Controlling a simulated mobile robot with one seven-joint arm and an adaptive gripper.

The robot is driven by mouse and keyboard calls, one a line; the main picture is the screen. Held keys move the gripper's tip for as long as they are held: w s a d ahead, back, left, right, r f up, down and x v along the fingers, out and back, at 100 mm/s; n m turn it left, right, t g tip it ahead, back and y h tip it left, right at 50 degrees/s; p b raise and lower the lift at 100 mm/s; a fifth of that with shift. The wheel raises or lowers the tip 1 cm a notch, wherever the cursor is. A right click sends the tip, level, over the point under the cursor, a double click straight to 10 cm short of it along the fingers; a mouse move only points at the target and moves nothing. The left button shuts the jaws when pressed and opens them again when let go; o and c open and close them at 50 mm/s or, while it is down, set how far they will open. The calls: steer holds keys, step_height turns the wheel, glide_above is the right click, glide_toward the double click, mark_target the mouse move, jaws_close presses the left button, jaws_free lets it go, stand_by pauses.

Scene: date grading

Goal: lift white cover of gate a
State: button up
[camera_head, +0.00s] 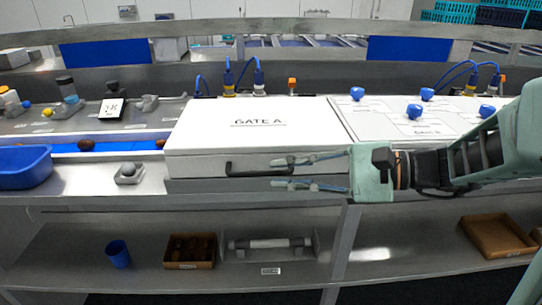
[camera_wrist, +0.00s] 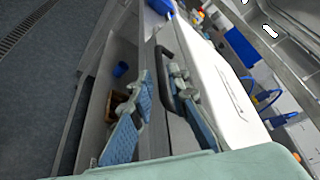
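The white cover (camera_head: 205,135) labelled "GATE A" lies closed over its station at the middle of the bench. Its black handle (camera_head: 243,173) is on the front face; it also shows in the wrist view (camera_wrist: 163,82). My gripper (camera_head: 275,172) reaches in from the right, with one finger above and one below the handle's level at its right part. In the wrist view my gripper (camera_wrist: 161,75) has its fingers apart, with the handle between them in the picture, closer to the right finger. I cannot tell whether either finger touches it.
A second white cover (camera_head: 380,126) with blue knobs adjoins on the right. A blue tray (camera_head: 24,168) and a small metal block (camera_head: 129,173) stand to the left. Below is a shelf with a blue cup (camera_head: 118,254) and a brown box (camera_head: 190,251).

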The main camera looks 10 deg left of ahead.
mark_target(266, 174)
steer(key=x, duration=0.5)
steer(key=shift+a+f+p, duration=0.15)
steer(key=shift+a+p, duration=0.15)
steer(key=shift+p, duration=0.1)
jaws_close()
